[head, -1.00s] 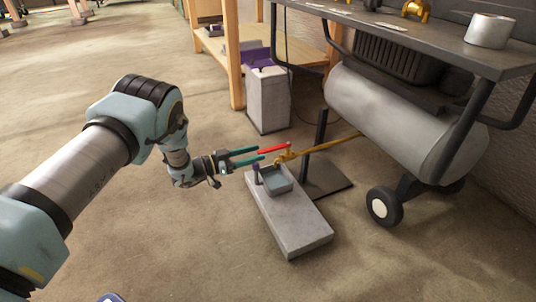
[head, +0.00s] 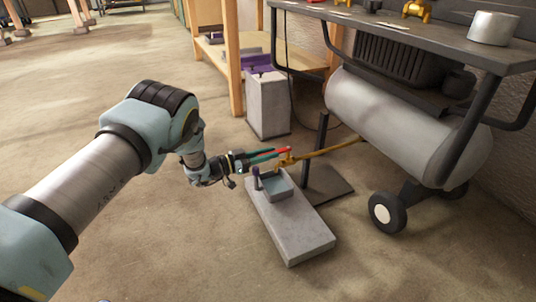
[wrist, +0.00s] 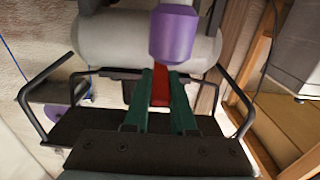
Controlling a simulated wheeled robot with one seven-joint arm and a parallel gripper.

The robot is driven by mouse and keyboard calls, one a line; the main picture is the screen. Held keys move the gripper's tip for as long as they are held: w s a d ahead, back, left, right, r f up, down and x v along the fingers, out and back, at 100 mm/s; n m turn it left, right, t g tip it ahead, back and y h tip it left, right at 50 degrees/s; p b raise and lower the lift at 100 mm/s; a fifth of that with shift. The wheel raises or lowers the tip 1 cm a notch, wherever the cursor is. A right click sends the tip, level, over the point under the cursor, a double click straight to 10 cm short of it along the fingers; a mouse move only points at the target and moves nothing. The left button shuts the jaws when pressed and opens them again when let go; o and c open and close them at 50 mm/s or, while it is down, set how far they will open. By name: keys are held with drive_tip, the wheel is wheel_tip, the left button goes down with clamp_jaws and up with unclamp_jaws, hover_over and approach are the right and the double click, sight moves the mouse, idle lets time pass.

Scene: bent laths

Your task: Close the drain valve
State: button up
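The drain valve (head: 284,160) is a small brass body at the end of a yellow pipe (head: 335,147) from the compressor. Its red lever (head: 283,151) points left, roughly in line with the pipe. My gripper (head: 274,154) reaches in from the left with its green fingers drawn close on either side of the lever. In the wrist view the red lever (wrist: 160,88) fills the gap between the green fingers (wrist: 162,95), so they look shut on it. The lever's outer end is partly hidden by the fingers.
A grey slab (head: 295,232) with a grey-blue tray (head: 279,190) and a purple-topped post (head: 255,178) lies just below my gripper. The compressor tank (head: 400,120) stands right, with a wheel (head: 385,212). A concrete block (head: 268,105) stands behind. The floor in front is clear.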

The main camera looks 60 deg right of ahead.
clamp_jaws()
idle(0.9)
